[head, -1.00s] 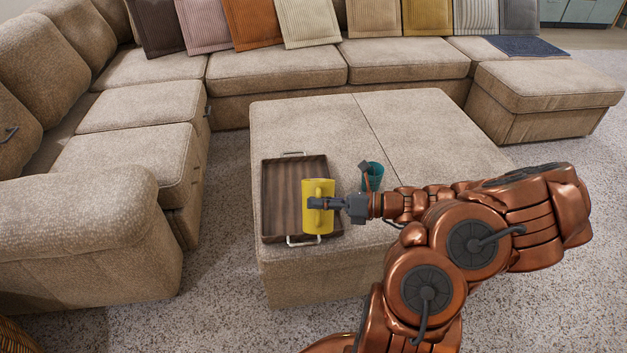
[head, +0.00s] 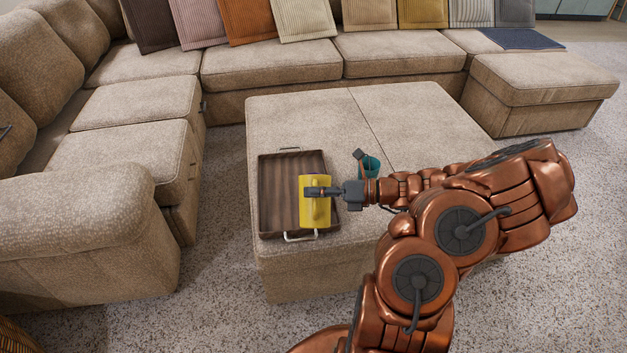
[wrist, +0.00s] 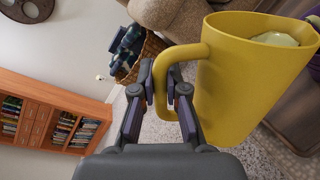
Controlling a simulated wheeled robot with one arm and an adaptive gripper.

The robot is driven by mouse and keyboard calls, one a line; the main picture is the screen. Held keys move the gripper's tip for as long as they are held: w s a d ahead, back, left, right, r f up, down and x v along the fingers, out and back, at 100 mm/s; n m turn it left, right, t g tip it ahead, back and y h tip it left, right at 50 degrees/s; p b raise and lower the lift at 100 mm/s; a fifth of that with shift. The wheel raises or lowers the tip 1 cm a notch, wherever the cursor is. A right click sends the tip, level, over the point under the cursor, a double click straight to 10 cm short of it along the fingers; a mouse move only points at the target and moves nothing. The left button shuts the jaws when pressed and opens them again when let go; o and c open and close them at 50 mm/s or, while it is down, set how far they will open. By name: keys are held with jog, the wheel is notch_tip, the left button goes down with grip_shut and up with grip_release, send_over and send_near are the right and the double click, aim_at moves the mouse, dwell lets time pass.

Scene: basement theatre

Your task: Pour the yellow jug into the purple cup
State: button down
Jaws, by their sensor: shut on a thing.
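The yellow jug (head: 306,210) is held above the brown tray in the head view. It fills the right half of the wrist view (wrist: 235,85), with something pale inside its mouth. My gripper (wrist: 163,85) is shut on the jug's handle; it also shows in the head view (head: 318,193). A purple thing (wrist: 313,65), likely the purple cup, is partly seen at the right edge of the wrist view, behind the jug. No purple cup shows in the head view, where the jug and gripper cover part of the tray.
The brown tray (head: 277,190) lies on the beige ottoman (head: 285,125). A beige sofa (head: 272,66) surrounds the back and left. The ottoman's back is clear.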

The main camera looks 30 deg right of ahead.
jog(key=shift+w+d+r+m, duration=0.15)
jog(key=shift+w+m, duration=0.15)
jog(key=shift+m, duration=0.1)
dwell(1.3)
jog(key=shift+w+d+r+m+g+p, duration=0.3)
jog(key=shift+w+r+m+g+p, duration=0.1)
jog(key=shift+w+r+m, duration=0.15)
dwell(1.8)
